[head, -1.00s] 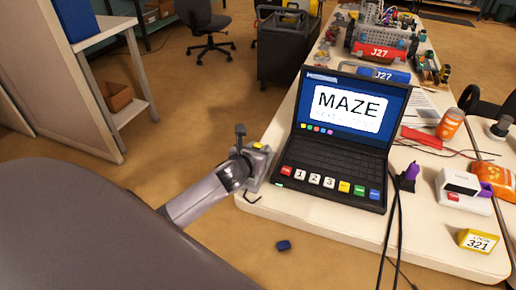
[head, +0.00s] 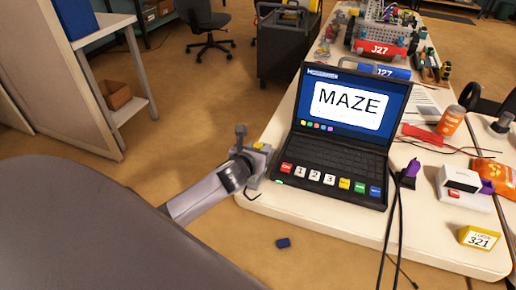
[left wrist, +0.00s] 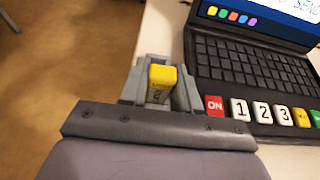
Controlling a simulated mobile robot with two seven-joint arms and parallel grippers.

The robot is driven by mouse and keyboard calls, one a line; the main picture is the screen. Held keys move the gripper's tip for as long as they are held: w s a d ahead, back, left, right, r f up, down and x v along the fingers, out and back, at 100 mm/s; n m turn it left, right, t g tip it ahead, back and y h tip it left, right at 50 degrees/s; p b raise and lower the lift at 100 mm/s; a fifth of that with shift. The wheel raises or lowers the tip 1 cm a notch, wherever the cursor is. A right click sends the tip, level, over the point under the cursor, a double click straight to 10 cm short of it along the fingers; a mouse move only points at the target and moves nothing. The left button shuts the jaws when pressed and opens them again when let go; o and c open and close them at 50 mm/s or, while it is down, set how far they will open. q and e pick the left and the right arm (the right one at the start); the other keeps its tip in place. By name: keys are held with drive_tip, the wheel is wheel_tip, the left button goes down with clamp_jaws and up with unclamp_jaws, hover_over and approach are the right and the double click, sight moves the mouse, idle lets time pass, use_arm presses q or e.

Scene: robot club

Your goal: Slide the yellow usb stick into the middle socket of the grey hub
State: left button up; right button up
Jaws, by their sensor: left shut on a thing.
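The yellow usb stick (left wrist: 162,80) is upright between the two grey fingers of my left gripper (left wrist: 160,92) in the left wrist view. Its yellow top also shows in the head view (head: 259,146). My left gripper (head: 257,160) is shut on the stick, at the table's left edge beside the laptop's front left corner. I cannot pick out the grey hub for certain; grey parts around the stick merge with the fingers. The stick's lower end and the sockets are hidden, so I cannot tell whether it is in a socket. My right gripper is not in view.
The open black laptop (head: 338,140) stands close to the right of my left gripper. A dark hooked cable (head: 252,196) lies by the table edge. Black cables (head: 397,220) hang over the table's front edge.

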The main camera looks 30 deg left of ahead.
use_arm(q)
drive_tip(key=o, duration=1.5)
wheel_tip(320, 180, up, 3)
drive_tip(key=p, duration=0.3)
drive_tip(key=shift+f, duration=0.15)
drive_tip(key=shift+r+p, duration=0.4)
drive_tip(key=shift+r, duration=1.75)
